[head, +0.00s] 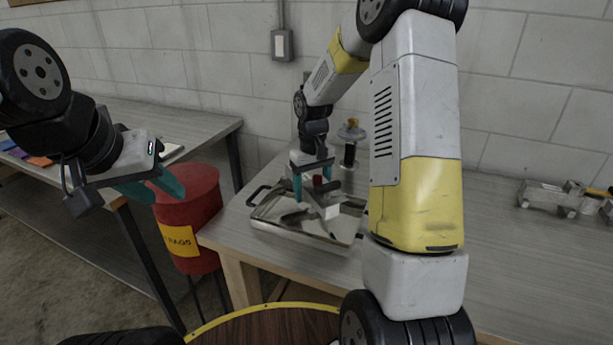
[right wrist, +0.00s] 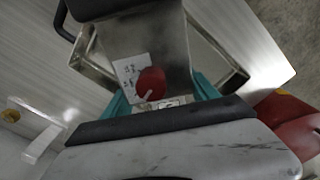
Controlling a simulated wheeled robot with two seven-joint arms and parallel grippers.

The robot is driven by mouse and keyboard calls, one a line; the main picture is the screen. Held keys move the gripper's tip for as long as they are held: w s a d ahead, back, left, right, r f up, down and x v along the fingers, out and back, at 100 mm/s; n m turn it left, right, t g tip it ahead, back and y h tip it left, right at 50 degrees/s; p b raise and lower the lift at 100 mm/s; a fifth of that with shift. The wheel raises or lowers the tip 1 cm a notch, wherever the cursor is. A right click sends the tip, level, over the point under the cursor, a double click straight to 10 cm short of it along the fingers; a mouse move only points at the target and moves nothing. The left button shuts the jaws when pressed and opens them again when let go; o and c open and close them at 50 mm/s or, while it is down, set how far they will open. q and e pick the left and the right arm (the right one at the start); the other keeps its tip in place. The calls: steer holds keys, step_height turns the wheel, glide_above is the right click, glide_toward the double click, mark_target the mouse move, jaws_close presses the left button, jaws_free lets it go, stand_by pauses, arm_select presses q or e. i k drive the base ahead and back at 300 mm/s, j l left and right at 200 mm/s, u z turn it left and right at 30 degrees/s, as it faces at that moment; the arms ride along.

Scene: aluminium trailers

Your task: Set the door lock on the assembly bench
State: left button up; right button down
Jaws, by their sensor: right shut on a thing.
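My right gripper (head: 312,188) points down over the steel tray (head: 292,233) on the bench and is shut on the door lock. In the right wrist view the lock (right wrist: 165,40) is a grey metal body with a white marked label and a round red knob, between the teal fingers (right wrist: 160,98). In the head view the lock (head: 330,208) is partly hidden by the fingers; I cannot tell whether it touches the tray. My left gripper (head: 166,194) is open and empty, in the air left of the bench.
The assembly bench (head: 500,250) has free room at the right. Clear and metal parts (head: 548,196) lie at its far right, and a small stand with a round top (head: 350,133) is behind the tray. A red rags bin (head: 187,205) stands between this bench and another table (head: 190,127).

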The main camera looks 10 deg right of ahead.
mark_target(524, 270)
steer(key=z, duration=0.95)
